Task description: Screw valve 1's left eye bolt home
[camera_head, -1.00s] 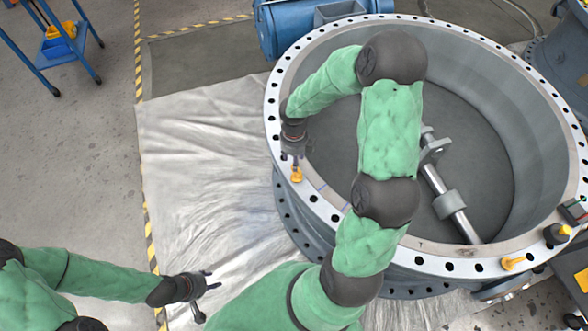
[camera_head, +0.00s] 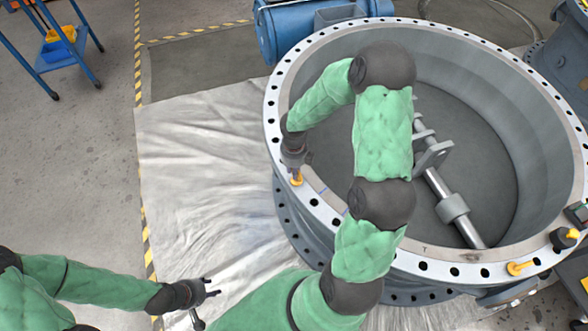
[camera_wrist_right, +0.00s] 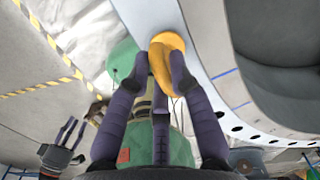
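Valve 1 is the big grey ring body whose pale, holed rim (camera_head: 340,222) faces up. Its left eye bolt (camera_head: 296,180) is yellow and stands on the rim's left front. My right gripper (camera_head: 298,169) reaches down over it from above. In the right wrist view, the fingers converge closely around the yellow eye bolt (camera_wrist_right: 167,45); its thread and any gap below it are hidden. My left gripper (camera_head: 212,287) is open and empty, away from the valve over the silver sheet. It also shows in the right wrist view (camera_wrist_right: 72,128).
Another yellow eye bolt (camera_head: 520,268) is on the rim's front right, near a dark yellow-topped item (camera_head: 564,238). A steel shaft (camera_head: 452,205) crosses the open bore. A blue motor-like unit (camera_head: 285,28) is behind. A blue cart (camera_head: 58,55) stands back left.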

